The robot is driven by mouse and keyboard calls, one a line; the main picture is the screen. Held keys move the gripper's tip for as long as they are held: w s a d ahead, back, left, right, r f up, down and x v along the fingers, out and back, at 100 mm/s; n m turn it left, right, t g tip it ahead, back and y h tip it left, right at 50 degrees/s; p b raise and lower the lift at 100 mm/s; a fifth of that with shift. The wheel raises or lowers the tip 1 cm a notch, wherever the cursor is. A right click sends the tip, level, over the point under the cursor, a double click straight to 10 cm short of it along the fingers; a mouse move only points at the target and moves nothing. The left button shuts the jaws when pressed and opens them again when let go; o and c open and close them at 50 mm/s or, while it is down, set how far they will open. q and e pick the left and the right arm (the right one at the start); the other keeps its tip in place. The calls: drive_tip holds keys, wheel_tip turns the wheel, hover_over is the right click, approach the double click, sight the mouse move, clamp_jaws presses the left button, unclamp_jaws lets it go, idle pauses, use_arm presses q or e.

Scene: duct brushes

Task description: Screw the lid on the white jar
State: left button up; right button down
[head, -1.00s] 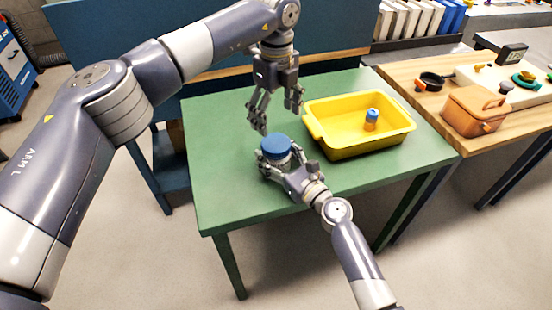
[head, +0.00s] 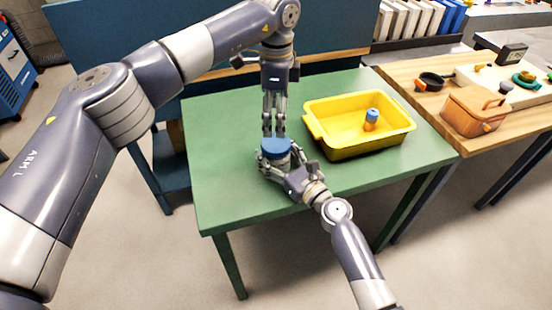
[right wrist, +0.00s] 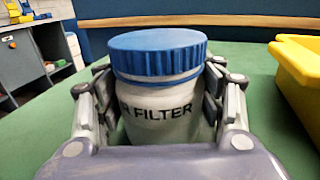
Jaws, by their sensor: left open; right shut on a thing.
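The white jar (right wrist: 160,112), lettered "R FILTER" in view, stands upright on the green table. The ribbed blue lid (right wrist: 160,52) sits level on its top and also shows in the head view (head: 276,147). My right gripper (head: 276,160) is shut on the jar's sides, one finger on each side in the right wrist view. My left gripper (head: 273,130) points straight down just above the lid. Its jaws are open, though seen nearly edge-on they look narrow. Whether its fingertips touch the lid cannot be told; it does not show in the right wrist view.
A yellow bin (head: 345,149) holding a small blue-capped orange bottle (head: 371,119) stands right of the jar. The table's left part (head: 220,150) is bare. A wooden bench (head: 435,105) with an orange-brown box (head: 474,111) adjoins on the right.

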sight(276, 143)
use_arm(q)
drive_tip(key=shift+f, duration=3.9)
use_arm(e)
drive_tip(key=shift+f, duration=0.1)
use_arm(q)
drive_tip(key=c, duration=1.1)
drive_tip(key=shift+m, duration=0.3)
